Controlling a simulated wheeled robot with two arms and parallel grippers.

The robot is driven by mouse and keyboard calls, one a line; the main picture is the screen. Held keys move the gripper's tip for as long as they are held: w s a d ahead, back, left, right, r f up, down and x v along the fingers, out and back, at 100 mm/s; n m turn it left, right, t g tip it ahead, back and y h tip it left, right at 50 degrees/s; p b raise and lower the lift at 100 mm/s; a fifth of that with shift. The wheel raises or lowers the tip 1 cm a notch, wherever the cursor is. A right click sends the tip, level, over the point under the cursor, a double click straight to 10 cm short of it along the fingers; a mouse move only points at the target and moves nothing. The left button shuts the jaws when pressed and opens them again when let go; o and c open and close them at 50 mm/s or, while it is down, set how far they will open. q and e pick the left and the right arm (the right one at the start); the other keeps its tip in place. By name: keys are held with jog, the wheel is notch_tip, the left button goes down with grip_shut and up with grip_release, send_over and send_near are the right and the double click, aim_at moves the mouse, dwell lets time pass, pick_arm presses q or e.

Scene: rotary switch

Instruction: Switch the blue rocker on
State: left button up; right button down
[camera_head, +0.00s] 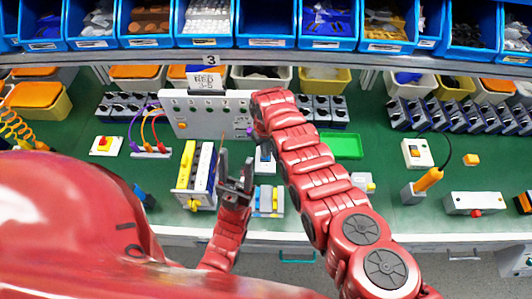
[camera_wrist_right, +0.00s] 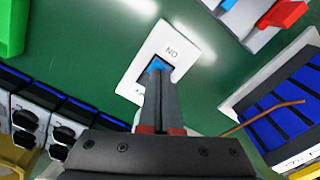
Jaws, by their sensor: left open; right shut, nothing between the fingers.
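The blue rocker (camera_wrist_right: 156,65) sits in a white plate (camera_wrist_right: 186,45) on the green surface in the right wrist view. The plate has an ON mark beside the rocker's far end; its near end is partly covered by my fingers. My right gripper (camera_wrist_right: 160,76) is shut and empty, with its fingertips at the rocker. I cannot tell whether they touch it or which way the rocker is tilted. In the head view my right arm largely hides the rocker and gripper. My left gripper (camera_head: 236,163) is open and empty, left of my right arm.
A yellow-and-white device (camera_head: 197,172) stands close left of my left gripper. A grey panel (camera_head: 205,115) stands behind. A green tray (camera_head: 342,146) lies right of my right arm. In the right wrist view a blue-striped block (camera_wrist_right: 285,110) lies right of the fingers.

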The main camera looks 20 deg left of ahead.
jog(key=shift+f+b, duration=0.4)
jog(key=shift+f, duration=0.05)
jog(key=shift+s+r, duration=0.1)
jog(key=shift+r+p, duration=0.85)
jog(key=shift+p, duration=0.1)
notch_tip(320, 180, up, 2)
jog(key=shift+r+p, duration=0.2)
jog(key=shift+p, duration=0.7)
notch_tip(320, 180, up, 2)
jog(key=shift+r+p, duration=0.1)
jog(key=shift+p, duration=0.75)
jog(key=shift+r, duration=0.3)
jog(key=shift+f, duration=0.1)
